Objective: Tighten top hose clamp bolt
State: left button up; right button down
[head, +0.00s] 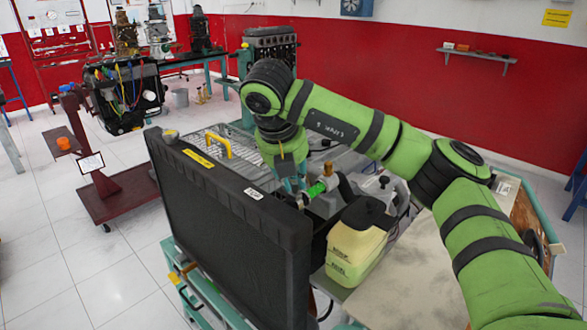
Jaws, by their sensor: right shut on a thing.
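My right gripper (296,184) hangs down behind the top edge of the black radiator (225,230), at the engine trainer. It is shut on a small tool with a bright green part (317,189), which lies roughly sideways between the radiator and the engine. The top hose and its clamp bolt are too small and too covered by the gripper to make out. I cannot tell whether the tool touches the bolt. My left gripper is not in view.
A pale yellow fluid bottle with a black top (354,248) stands right of the radiator, close to the tool. A yellow handle (218,143) rises behind the radiator. A maroon stand (105,185) is at left. The floor at lower left is clear.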

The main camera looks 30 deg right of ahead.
jog(key=shift+a+f+m+g+h+p, duration=0.15)
jog(key=shift+m+g+p, duration=0.25)
jog(key=shift+m, duration=0.4)
jog(key=shift+d+f+m+g+h+p, duration=0.15)
jog(key=shift+m+g+p, duration=0.25)
jog(key=shift+m, duration=0.4)
jog(key=shift+a, duration=0.1)
jog(key=c, duration=1.2)
grip_release()
jog(key=shift+r, duration=0.1)
jog(key=shift+r+m, duration=0.15)
jog(key=shift+m, duration=0.15)
jog(key=shift+a+r, duration=0.1)
jog(key=shift+r, duration=0.1)
jog(key=v, duration=1.1)
jog(key=shift+s+a+r, duration=0.1)
jog(key=shift+a+r, duration=0.05)
jog(key=shift+a, duration=0.05)
